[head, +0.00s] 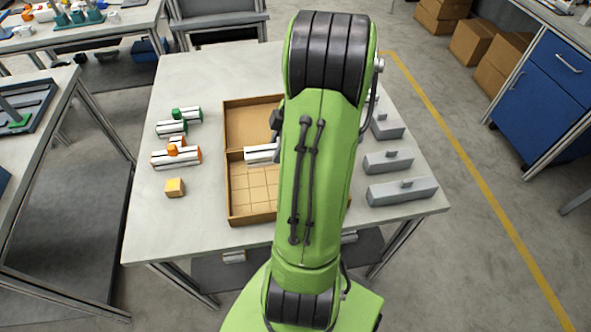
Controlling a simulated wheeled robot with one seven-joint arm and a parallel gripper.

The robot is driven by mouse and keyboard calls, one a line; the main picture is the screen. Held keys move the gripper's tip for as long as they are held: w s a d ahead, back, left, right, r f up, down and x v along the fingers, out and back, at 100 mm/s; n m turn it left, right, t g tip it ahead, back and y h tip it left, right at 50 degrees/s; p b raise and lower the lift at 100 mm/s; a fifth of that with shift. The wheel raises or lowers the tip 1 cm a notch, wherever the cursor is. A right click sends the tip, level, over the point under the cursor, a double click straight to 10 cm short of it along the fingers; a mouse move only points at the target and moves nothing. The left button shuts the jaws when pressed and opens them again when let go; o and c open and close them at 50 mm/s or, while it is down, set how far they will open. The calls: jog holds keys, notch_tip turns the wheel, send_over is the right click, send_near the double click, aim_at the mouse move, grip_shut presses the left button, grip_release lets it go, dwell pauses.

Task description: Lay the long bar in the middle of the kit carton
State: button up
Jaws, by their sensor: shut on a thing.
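The kit carton (237,217) is an open brown box in the middle of the table, with a back compartment and a gridded front part. A silver-white bar (260,154), which looks like the long bar, shows at the left of my arm, over the carton near its divider. My gripper (279,146) is mostly hidden behind my green arm; only a dark edge shows, at the bar's right end, and it is shut on the bar. The rest of the bar is hidden. I cannot tell whether the bar touches the carton.
Silver pieces with green parts (180,120) and orange parts (176,155) lie left of the carton, with a small yellow-orange block (175,187). Several grey blocks with knobs (402,190) stand along the table's right side. The table's (160,230) front left corner is clear.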

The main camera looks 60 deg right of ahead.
notch_tip(320, 180, down, 8)
jog(key=shift+r+b, duration=0.1)
jog(key=shift+b, duration=0.8)
jog(key=shift+f, duration=0.25)
jog(key=o, duration=1.3)
jog(key=shift+c, duration=0.2)
jog(key=shift+a, duration=0.1)
